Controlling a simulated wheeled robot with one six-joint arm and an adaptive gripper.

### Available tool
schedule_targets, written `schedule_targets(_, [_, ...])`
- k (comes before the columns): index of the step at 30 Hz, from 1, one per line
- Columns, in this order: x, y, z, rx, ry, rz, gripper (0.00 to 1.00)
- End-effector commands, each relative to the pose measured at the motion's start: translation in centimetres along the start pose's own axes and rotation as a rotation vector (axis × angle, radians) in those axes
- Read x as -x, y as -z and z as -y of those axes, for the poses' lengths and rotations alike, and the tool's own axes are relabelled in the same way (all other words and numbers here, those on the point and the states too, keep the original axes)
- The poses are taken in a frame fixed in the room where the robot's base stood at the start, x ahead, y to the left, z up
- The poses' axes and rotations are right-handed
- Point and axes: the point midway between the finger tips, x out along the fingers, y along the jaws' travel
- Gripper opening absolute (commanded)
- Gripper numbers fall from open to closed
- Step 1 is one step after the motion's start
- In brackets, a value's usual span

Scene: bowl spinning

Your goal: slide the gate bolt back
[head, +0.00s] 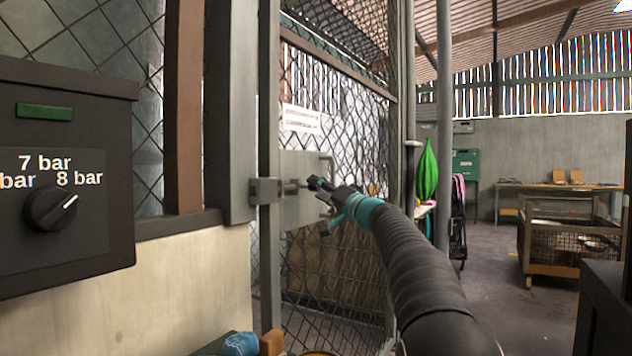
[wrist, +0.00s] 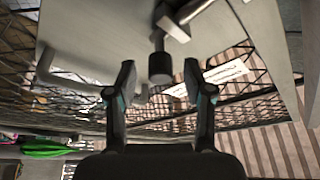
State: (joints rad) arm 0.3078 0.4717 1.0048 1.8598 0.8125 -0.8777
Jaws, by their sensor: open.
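The gate bolt sits on a pale metal plate (head: 305,208) fixed to the mesh gate (head: 340,118). Its bar (head: 291,187) lies level, beside the bracket (head: 266,190) on the gate post. In the wrist view the bolt's dark round knob (wrist: 160,68) stands out on a short stem from the bar (wrist: 172,25). My gripper (head: 322,206) is open at the plate, with its two fingers apart. In the wrist view the knob shows between the fingertips, with a gap on each side. In the head view my gripper hides the knob.
A bent pull handle (head: 329,163) is on the plate, and also shows in the wrist view (wrist: 62,76). A dark control box (head: 65,240) with a dial stands at left. A grey pole (head: 444,130) and a wheeled mesh cart (head: 570,250) are at right, with open floor between.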

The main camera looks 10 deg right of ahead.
Motion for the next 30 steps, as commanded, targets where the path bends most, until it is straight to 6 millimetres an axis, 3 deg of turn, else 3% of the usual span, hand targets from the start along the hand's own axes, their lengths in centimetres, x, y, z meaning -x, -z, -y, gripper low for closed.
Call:
schedule_targets(4, [-1.25,0.04,0.10,0.000,0.001,0.001,0.52])
schedule_targets(14, [-1.56,-0.05,-0.04,0.000,0.000,0.000,0.52])
schedule_targets(15, [-1.56,-0.05,-0.03,0.000,0.000,0.000,0.49])
schedule_targets(21, [-1.54,-0.05,-0.02,0.000,0.000,0.000,0.00])
schedule_targets(30, [-0.93,0.19,-0.34,0.002,0.000,-0.001,0.00])
